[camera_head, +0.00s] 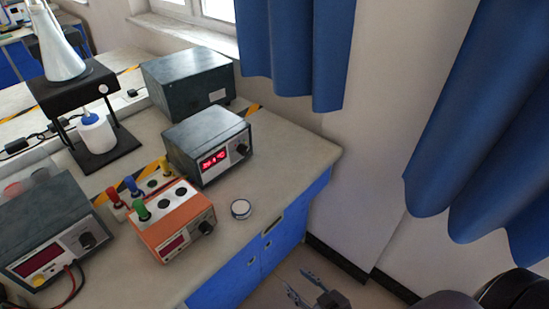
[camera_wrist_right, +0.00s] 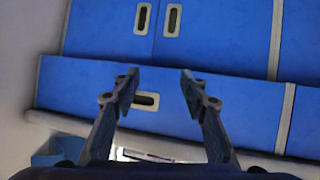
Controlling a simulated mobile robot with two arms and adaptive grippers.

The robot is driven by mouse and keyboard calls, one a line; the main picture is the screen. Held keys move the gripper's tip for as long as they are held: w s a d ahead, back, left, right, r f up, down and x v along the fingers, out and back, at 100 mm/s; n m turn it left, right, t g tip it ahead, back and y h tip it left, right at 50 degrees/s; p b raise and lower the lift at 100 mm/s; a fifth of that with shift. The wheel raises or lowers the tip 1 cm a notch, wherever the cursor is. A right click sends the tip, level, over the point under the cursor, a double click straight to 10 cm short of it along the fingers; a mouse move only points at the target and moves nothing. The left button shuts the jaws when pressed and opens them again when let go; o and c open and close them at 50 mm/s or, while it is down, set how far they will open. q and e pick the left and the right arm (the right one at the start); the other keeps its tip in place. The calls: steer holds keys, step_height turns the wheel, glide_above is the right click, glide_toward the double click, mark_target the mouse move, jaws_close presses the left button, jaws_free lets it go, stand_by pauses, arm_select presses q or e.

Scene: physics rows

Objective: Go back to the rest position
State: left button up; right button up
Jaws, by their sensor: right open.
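My right gripper (camera_head: 303,286) shows at the bottom of the head view, low beside the bench's front corner, with nothing between its fingers. In the right wrist view my right gripper (camera_wrist_right: 155,85) has its two fingers spread apart and empty, in front of the blue drawer and cabinet fronts (camera_wrist_right: 215,30). My left gripper is not in either view.
Blue curtains (camera_head: 490,130) hang at the right.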

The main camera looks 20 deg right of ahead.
steer(key=s+d+f+g+h, duration=0.1)
steer(key=s+f+g, duration=0.3)
steer(key=f, duration=0.5)
steer(key=s+d+f+g+h, duration=0.1)
steer(key=s+f, duration=0.6)
steer(key=f, duration=0.2)
steer(key=s+f+g, duration=0.2)
steer(key=s+f, duration=0.1)
steer(key=s, duration=0.3)
steer(key=s+f+g, duration=0.2)
steer(key=s+f, duration=0.2)
steer(key=s, duration=0.3)
steer(key=s+a+f+m+g, duration=0.1)
steer(key=s+f+g, duration=0.1)
steer(key=s, duration=0.4)
steer(key=shift+s+f+h, duration=0.3)
steer(key=shift+f, duration=0.6)
steer(key=shift+a, duration=0.1)
